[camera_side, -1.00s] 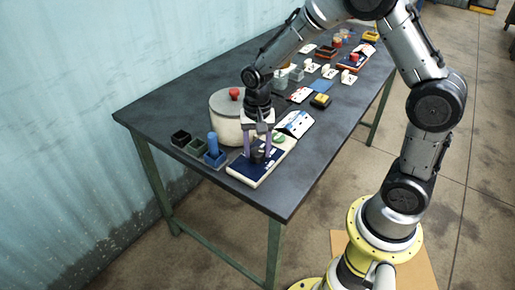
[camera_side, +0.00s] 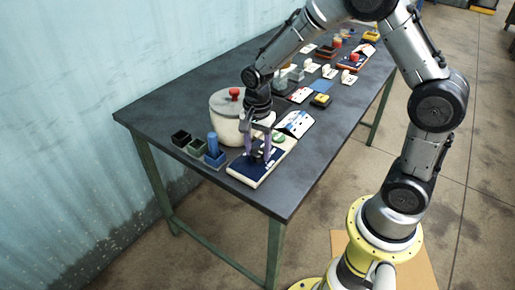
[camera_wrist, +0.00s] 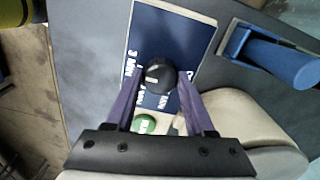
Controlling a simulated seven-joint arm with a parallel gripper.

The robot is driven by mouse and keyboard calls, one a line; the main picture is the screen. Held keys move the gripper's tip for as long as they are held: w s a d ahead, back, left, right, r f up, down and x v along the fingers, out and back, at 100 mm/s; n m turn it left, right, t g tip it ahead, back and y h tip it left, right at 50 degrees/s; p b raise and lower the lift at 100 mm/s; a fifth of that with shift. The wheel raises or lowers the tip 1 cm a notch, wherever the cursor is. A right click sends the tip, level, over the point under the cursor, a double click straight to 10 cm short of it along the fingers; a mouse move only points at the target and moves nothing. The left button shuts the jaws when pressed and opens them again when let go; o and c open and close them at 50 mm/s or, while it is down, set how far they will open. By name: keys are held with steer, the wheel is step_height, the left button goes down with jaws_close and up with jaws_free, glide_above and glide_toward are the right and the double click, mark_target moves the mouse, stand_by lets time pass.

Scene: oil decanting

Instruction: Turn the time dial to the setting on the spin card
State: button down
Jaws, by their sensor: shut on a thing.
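The time dial is a round black knob (camera_wrist: 160,75) with a short pale mark, on a dark blue panel with a cream edge (camera_side: 243,174). White minute labels, one reading "3 MIN", surround the knob in the wrist view; the others are partly hidden or too small to read. My gripper (camera_side: 259,158) points down at the panel. Its purple fingers (camera_wrist: 161,80) are shut on the knob from both sides. A green button (camera_wrist: 143,124) is on the same panel, near my gripper. A white and blue card (camera_side: 295,123) stands behind the panel; its print is unreadable and I cannot tell whether it is the spin card.
A cream drum with a grey lid (camera_side: 223,103) and red knob stands close behind my gripper. Several cards and blocks lie farther back. The table's front right is clear.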

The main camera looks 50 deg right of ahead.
mark_target(257, 151)
steer(key=shift+w+r, duration=0.1)
steer(key=shift+r, duration=0.05)
steer(key=shift+c, duration=1.3)
jaws_free()
step_height(257, 151, up, 14)
